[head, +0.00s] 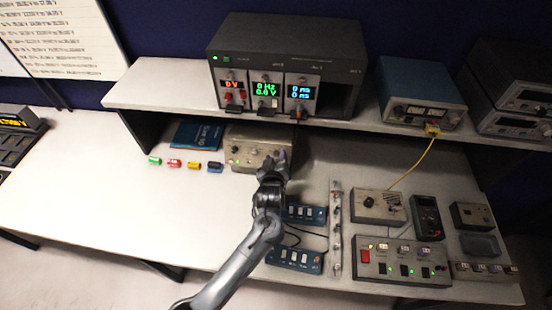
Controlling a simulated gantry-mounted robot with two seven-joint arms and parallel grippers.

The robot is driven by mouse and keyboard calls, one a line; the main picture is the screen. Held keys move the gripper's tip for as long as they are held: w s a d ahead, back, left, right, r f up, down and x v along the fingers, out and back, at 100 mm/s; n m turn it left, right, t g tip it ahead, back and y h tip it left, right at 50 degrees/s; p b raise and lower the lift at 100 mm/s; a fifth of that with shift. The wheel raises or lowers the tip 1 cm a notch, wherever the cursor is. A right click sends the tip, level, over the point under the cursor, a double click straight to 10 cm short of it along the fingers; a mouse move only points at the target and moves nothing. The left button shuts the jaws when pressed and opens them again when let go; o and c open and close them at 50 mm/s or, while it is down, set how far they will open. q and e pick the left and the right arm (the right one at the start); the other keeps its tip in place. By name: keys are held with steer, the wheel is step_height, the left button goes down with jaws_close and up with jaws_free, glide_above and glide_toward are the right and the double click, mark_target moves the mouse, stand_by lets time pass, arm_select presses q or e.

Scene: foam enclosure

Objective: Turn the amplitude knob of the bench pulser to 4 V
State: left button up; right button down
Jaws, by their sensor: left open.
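A small beige instrument box (243,147) with several knobs and a green light stands on the bench under the shelf; it may be the bench pulser, but its labels are too small to read. My left gripper (279,160) is open at the right end of this box's front and hides that part. I cannot tell whether it touches a knob. The dark rack (288,35) on the shelf has lit displays; the green one (266,89) reads 0 Hz and 0.0 V. My right gripper is not in view.
A blue booklet (196,135) and several small coloured cylinders lie left of the beige box. Blue switch boxes (295,261) lie close right of my left arm. A grey box with a black knob (379,207) and a meter (426,217) stand further right.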

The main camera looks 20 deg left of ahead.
arm_select(q)
steer(key=shift+w+a+f, duration=0.1)
steer(key=shift+w+f, duration=0.05)
steer(key=shift+w, duration=0.15)
jaws_close()
